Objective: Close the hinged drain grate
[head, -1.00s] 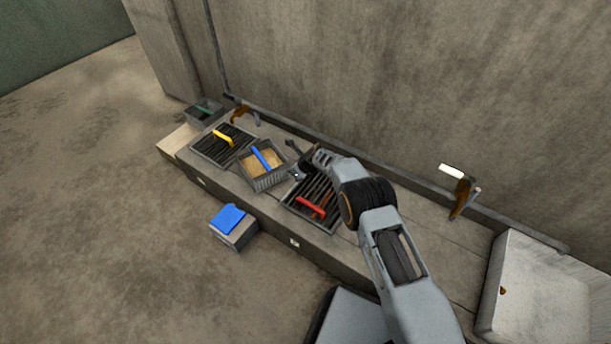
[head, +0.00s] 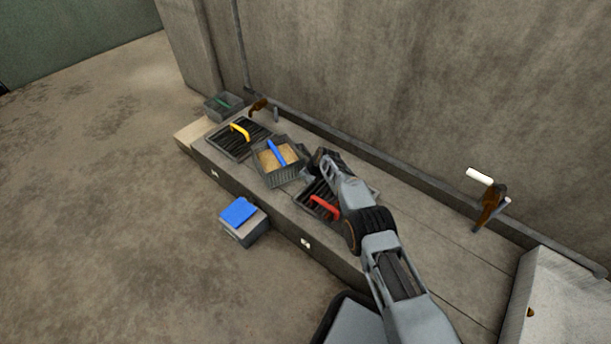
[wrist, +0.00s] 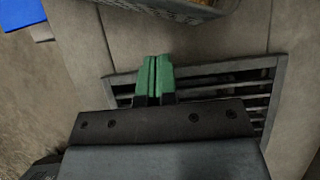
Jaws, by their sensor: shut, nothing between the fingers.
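A dark slatted drain grate with a red handle (head: 324,207) lies in the counter beside my arm, which hides part of it. A second dark slatted grate with a yellow handle (head: 240,131) lies farther left and looks flat. My gripper (head: 318,160) is near the back left of the red-handled grate in the head view. In the wrist view my green fingertips (wrist: 158,68) are together and empty, over the edge of a grey-framed slatted grate (wrist: 275,95). I cannot tell whether they touch it. The hinges are not clear in either view.
A slatted basket with tan grain and a blue handle (head: 276,152) stands between the grates; its edge shows in the wrist view (wrist: 180,10). A blue-topped box (head: 240,216) stands on the floor. A grey bin (head: 222,106) is far left, a pale basin (head: 560,300) right.

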